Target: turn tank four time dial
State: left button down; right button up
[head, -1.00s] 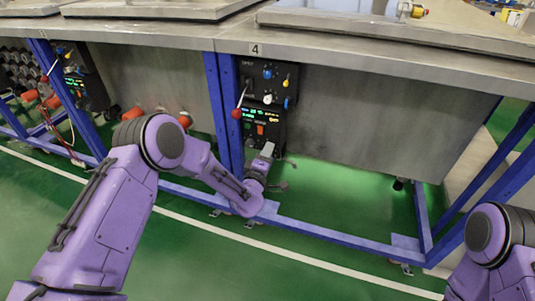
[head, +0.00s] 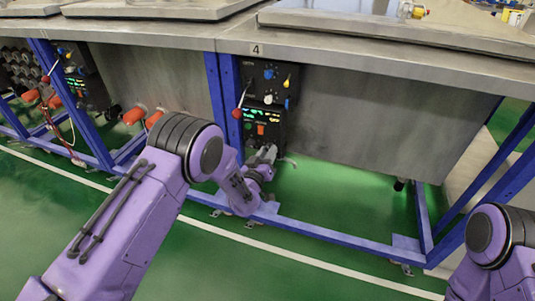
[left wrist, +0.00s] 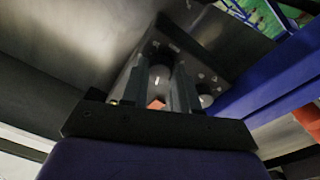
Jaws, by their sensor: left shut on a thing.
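The tank four control panel (head: 267,85) hangs under the counter by the "4" label, with knobs, a lit green display (head: 262,115) and an orange switch (head: 261,130). My left gripper (head: 266,152) is at the panel's lower edge and hides that part. In the left wrist view my left gripper (left wrist: 163,92) has its fingers on either side of a grey round dial (left wrist: 158,78) and is shut on it. Another round knob (left wrist: 206,101) is beside the fingers. I cannot read which dial is held. Only my right arm shows, not its gripper.
A red-tipped lever (head: 237,113) stands left of the panel, close to a blue frame post (head: 222,95). A low blue rail (head: 330,234) runs along the floor. Orange cylinders (head: 134,116) are under the tank to the left. The green floor in front is clear.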

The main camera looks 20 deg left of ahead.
pick_arm(q)
jog(key=shift+m, duration=1.7)
jog(key=shift+f, duration=0.1)
jog(key=c, duration=0.8)
grip_release()
jog(key=shift+c, duration=0.2)
jog(key=shift+s, duration=0.1)
jog(key=s+p, duration=0.1)
jog(key=s, duration=0.9)
jog(key=shift+s+a+f, duration=0.15)
jog(key=shift+s+a, duration=0.05)
jog(key=shift+a, duration=0.25)
